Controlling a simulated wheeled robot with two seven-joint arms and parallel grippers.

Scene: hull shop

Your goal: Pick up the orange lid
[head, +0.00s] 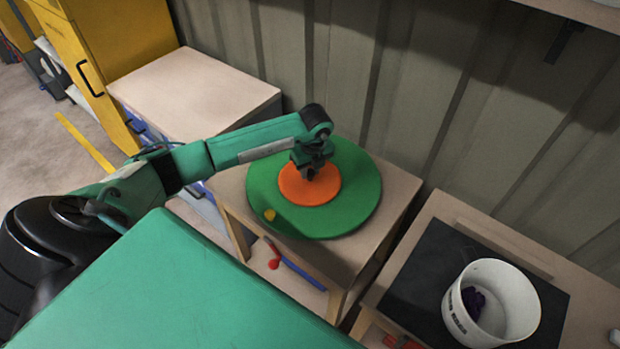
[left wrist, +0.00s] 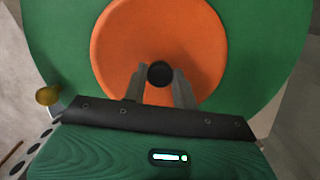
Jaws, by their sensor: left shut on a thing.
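The orange lid (head: 322,191) is a flat round disc on a round green board (head: 350,215) in the head view. It also fills the upper middle of the left wrist view (left wrist: 120,45), with a dark round knob (left wrist: 160,74) at its centre. My left gripper (head: 308,174) is over the lid's middle. In the left wrist view its two fingers (left wrist: 160,88) are shut on the knob, one on each side. I cannot tell whether the lid is touching the board or slightly above it. My right gripper is not in view.
A small yellow thing (head: 269,214) sits at the green board's edge. The board lies on a wooden table (head: 400,190) against a ribbed wall. To the right, a white bucket (head: 515,290) with something purple inside stands on a dark mat (head: 420,275). A pale-topped cabinet (head: 190,90) stands behind my arm.

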